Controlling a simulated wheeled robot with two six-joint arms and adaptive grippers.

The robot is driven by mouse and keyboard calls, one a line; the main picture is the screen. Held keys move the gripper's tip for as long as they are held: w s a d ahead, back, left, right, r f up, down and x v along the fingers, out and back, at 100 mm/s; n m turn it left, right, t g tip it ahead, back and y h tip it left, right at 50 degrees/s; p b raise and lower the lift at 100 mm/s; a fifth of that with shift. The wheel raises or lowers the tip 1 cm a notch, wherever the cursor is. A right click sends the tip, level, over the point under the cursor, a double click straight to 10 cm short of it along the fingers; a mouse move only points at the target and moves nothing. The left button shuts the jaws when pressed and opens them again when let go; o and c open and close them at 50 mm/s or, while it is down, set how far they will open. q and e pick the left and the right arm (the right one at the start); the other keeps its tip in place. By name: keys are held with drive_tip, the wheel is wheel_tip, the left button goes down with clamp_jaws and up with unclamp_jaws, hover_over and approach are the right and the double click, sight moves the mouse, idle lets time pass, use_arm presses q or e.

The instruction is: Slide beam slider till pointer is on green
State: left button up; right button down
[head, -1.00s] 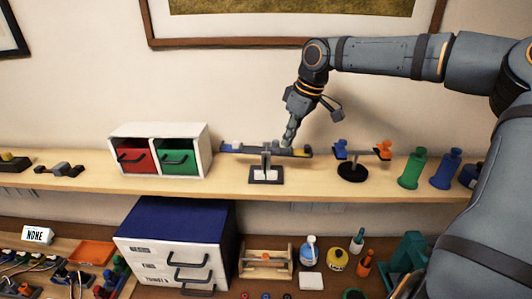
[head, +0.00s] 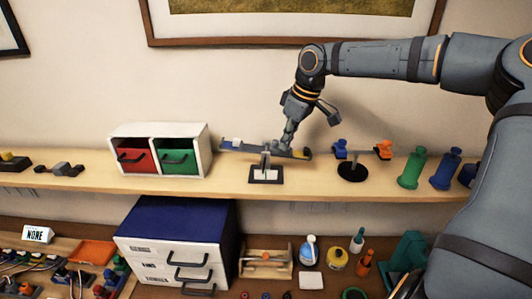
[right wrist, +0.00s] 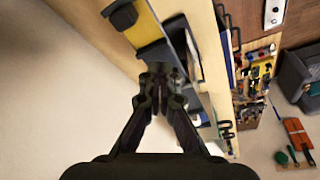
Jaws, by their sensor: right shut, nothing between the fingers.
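A balance beam (head: 243,148) stands on the shelf on a short post with a dark base (head: 267,175) that carries a white plate. The beam tilts, its left end higher and its right end lower. A pale block sits near its left end, and yellow shows at its right end. My right gripper (head: 286,143) is shut and empty, pointing down at the right half of the beam. In the right wrist view its fingertips (right wrist: 161,80) are close to a dark block (right wrist: 155,52) on the beam; contact is unclear. The pointer and green mark are too small to make out. My left gripper is out of view.
A white cabinet (head: 208,140) with red and green drawers stands left of the beam. The shelf front (head: 230,189) is clear.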

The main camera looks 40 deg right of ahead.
drive_tip(key=shift+w+v, duration=0.2)
drive_tip(key=shift+v, duration=1.3)
drive_tip(key=shift+w+v, duration=0.25)
drive_tip(key=shift+v, duration=1.25)
drive_tip(key=shift+d, duration=0.1)
